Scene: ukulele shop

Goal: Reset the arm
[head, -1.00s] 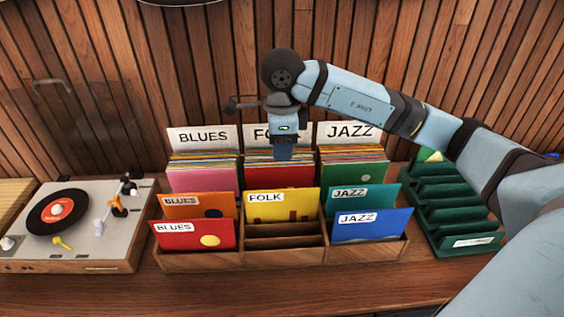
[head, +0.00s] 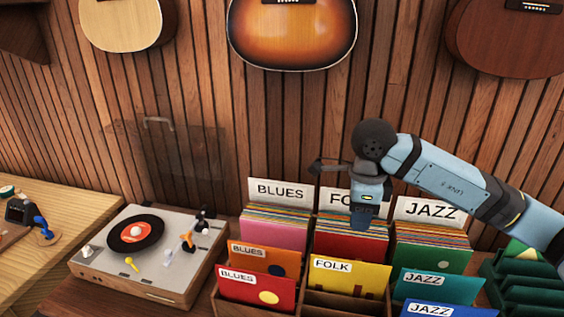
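My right arm reaches in from the right, and its gripper (head: 363,218) hangs over the folk section of the record bin, in front of the tall FOLK card (head: 340,202). The fingers point down and look close together, but their gap is too small to make out. No record is visibly held in it. The wooden record bin (head: 345,301) holds sleeves in blues, folk and jazz columns. A yellow FOLK sleeve (head: 349,278) stands in the middle column, with an empty slot in front of it. My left gripper is out of view.
A record player (head: 160,288) with a black record (head: 136,233) and a raised clear lid (head: 175,155) stands left of the bin. A green rack (head: 530,292) is at the right. Guitars (head: 292,30) hang on the slatted wall. A lighter wooden table (head: 65,205) is at far left.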

